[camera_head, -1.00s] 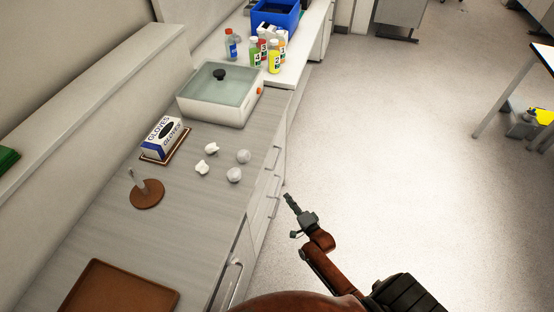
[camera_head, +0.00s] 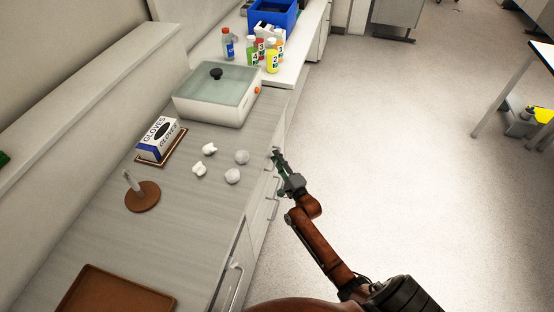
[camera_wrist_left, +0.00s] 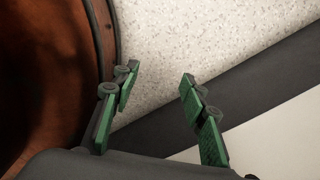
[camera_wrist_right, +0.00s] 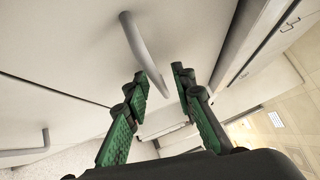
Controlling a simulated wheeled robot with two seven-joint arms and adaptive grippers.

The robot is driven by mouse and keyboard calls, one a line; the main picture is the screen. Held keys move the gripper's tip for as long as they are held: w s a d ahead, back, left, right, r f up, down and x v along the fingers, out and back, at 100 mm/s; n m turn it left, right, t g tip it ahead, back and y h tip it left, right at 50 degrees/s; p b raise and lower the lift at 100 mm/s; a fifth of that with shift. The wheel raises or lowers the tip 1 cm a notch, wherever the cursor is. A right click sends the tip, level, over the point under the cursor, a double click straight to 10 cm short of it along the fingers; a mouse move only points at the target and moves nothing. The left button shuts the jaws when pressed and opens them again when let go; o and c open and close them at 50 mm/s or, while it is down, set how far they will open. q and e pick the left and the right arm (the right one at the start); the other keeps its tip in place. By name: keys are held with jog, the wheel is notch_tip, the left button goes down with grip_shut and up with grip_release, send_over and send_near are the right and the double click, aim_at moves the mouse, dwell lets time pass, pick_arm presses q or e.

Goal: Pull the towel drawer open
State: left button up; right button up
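White drawer fronts (camera_head: 259,205) with bar handles line the side of the counter. No label shows which one is the towel drawer. All the fronts I can see look shut. My right gripper (camera_head: 278,157) is beside the upper drawers, near the counter's edge. In the right wrist view the right gripper (camera_wrist_right: 160,78) is open, and a grey bar handle (camera_wrist_right: 140,45) runs down to the gap between its fingers. I cannot tell whether they touch it. My left gripper (camera_wrist_left: 158,78) shows only in its wrist view, open and empty above the floor.
On the counter (camera_head: 150,235) are a glove box (camera_head: 158,140), several crumpled white pieces, a brown stand (camera_head: 142,196), a brown tray (camera_head: 115,292) and a glass-lidded box (camera_head: 215,97). Bottles (camera_head: 272,58) and a blue bin (camera_head: 272,14) stand behind.

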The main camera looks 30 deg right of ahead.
jog(key=shift+c, duration=0.3)
grip_shut()
dwell(0.5)
